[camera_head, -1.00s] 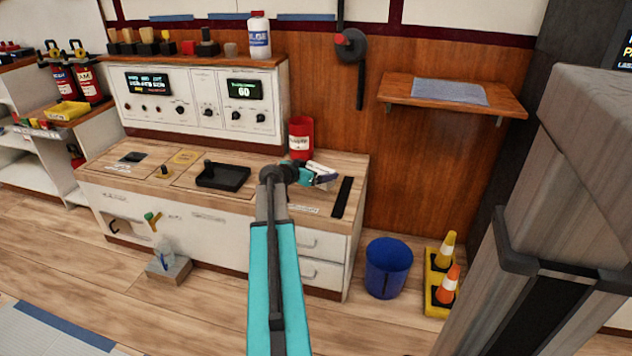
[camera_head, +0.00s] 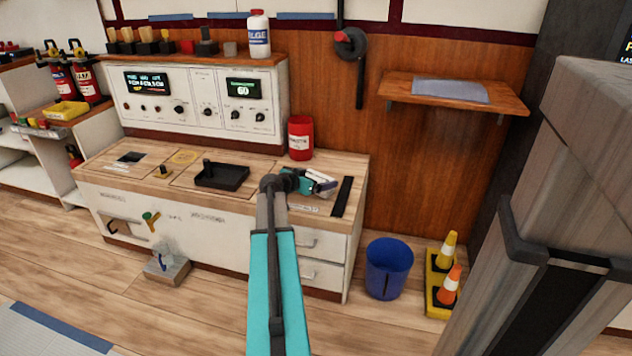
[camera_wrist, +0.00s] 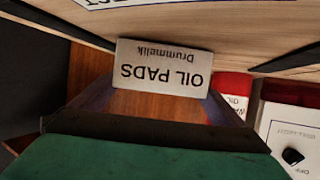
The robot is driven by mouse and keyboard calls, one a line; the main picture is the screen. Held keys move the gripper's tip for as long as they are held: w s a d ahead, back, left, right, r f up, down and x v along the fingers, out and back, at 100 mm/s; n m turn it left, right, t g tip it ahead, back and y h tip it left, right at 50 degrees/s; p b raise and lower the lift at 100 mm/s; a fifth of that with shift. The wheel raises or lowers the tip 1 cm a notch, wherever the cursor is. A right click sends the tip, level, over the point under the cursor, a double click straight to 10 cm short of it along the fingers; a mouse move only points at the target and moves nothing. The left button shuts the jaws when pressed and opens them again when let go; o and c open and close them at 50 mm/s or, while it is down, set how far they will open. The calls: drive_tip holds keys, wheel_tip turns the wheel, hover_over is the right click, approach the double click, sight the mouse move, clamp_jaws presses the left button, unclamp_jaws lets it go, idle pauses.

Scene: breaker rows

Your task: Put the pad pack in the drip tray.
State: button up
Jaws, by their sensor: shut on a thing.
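The pad pack (camera_head: 326,188) is a small whitish pack at the right end of the wooden counter, partly hidden by my gripper. Its pale label, reading "OIL PADS", shows upside down in the wrist view (camera_wrist: 162,68). My gripper (camera_head: 315,182) is shut on the pack, low over the counter; I cannot tell whether the pack touches the top. The drip tray (camera_head: 221,177) is a shallow black tray on the counter, left of my gripper. It looks empty apart from a dark knob-like thing at its back left edge.
A red can (camera_head: 300,138) stands behind my gripper, and a black strip (camera_head: 342,196) lies to its right. A control panel (camera_head: 200,103) backs the counter. A blue bin (camera_head: 388,268) stands on the floor at right.

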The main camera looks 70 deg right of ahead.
drive_tip(key=shift+f, duration=0.2)
drive_tip(key=o, duration=0.8)
drive_tip(key=shift+r, duration=0.15)
drive_tip(key=shift+r+p, duration=0.3)
drive_tip(key=shift+p, duration=0.1)
drive_tip(key=p+v, duration=0.2)
drive_tip(key=v, duration=1)
drive_tip(key=shift+f, duration=0.1)
